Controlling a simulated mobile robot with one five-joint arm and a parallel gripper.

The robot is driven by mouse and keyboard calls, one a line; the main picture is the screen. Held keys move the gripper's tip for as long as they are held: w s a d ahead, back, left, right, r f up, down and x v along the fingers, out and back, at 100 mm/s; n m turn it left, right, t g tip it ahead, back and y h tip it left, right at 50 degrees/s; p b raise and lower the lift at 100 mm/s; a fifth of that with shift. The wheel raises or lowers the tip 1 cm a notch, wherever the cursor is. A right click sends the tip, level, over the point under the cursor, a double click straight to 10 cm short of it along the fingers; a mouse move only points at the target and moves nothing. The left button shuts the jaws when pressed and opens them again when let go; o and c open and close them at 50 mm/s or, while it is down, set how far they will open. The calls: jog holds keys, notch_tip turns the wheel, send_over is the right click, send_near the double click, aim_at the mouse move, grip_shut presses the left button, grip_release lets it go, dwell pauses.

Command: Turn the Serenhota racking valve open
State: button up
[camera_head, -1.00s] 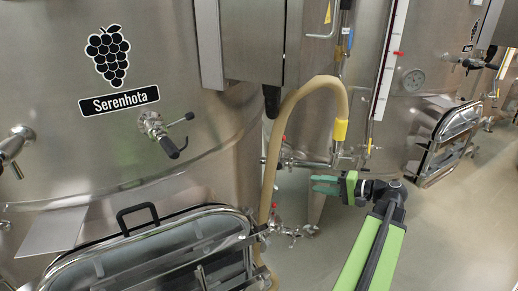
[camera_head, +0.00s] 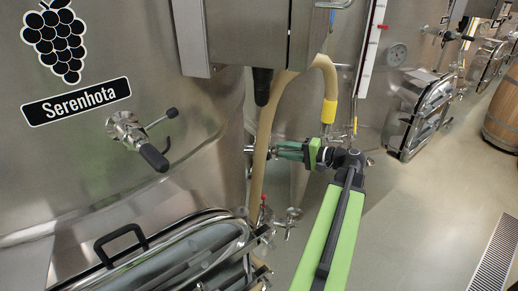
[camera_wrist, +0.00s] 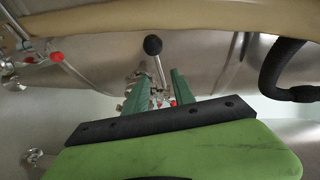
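The Serenhota steel vat, marked by its name sign (camera_head: 77,101), fills the left of the head view. A steel valve (camera_head: 126,128) with a thick black handle and a thin black-tipped lever sticks out of its wall. A lower steel fitting (camera_head: 287,221) with a red knob sits by the hose. No label tells which is the racking valve. My gripper (camera_head: 282,150) points left at the tan hose, right of the vat valve. In the wrist view, the green fingers of my gripper (camera_wrist: 161,85) are apart. A black ball-tipped lever (camera_wrist: 153,45) shows beyond them; contact cannot be told.
The tan hose (camera_head: 258,160) hangs beside my gripper and crosses the wrist view's top. A steel box (camera_head: 240,40) with a black part below stands above. The vat's hatch (camera_head: 190,250) juts out at lower left.

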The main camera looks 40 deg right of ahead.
aim_at(267, 148)
jog(key=b+x, duration=0.1)
jog(key=x, duration=0.9)
jog(key=shift+w, duration=0.1)
jog(key=shift+c, duration=0.2)
grip_shut()
jog(key=shift+f, duration=0.1)
dwell(0.7)
